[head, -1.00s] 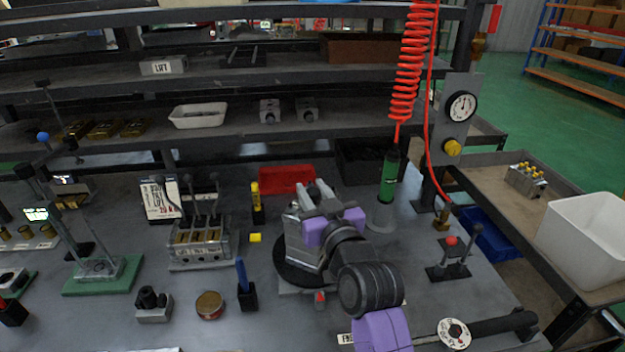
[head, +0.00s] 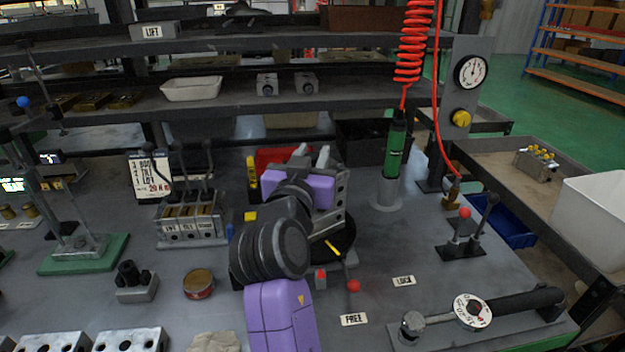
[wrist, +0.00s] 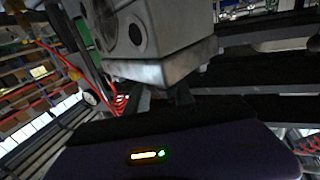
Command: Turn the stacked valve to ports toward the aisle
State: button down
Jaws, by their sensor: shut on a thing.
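The stacked valve (head: 343,200) is a grey metal block standing on a round black turntable (head: 340,243) with a yellow mark on its rim. In the head view my purple gripper (head: 311,154) is in front of it, shut on it, and hides most of its left and near sides. Holes show on the strip of face at the right. In the wrist view the valve (wrist: 155,45) fills the top centre, with dark round ports on its face and a lighter layer below. A red-knobbed lever (head: 353,286) is beside the turntable, near the FREE label (head: 354,320); the LOCK label (head: 404,281) is farther right.
A valve bank with levers (head: 192,222) stands left. A green air tool on a red coiled hose (head: 394,150) stands behind right. A torque wrench (head: 480,313) lies front right. A red bin (head: 270,160) is behind my gripper. The bench between turntable and green tool is clear.

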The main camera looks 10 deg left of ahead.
jog(key=shift+f+m+g+h+b, duration=0.2)
jog(key=shift+m+h+b, duration=0.5)
jog(key=shift+h+b, duration=0.65)
jog(key=shift+f+m+g+h+b, duration=0.2)
jog(key=shift+m+h+b, duration=0.6)
jog(key=shift+b, duration=0.95)
jog(key=m+g+h+b, duration=0.1)
jog(key=h+b, duration=0.1)
jog(key=shift+r+b, duration=0.15)
jog(key=shift+b, duration=0.15)
jog(key=shift+r+m+h+b, duration=0.1)
jog(key=shift+m+h+b, duration=0.2)
jog(key=shift+m+h, duration=0.3)
jog(key=c, duration=1.1)
grip_release()
jog(key=shift+r, duration=0.1)
jog(key=shift+p+v, duration=0.45)
jog(key=shift+v, duration=3.45)
jog(key=shift+r, duration=0.1)
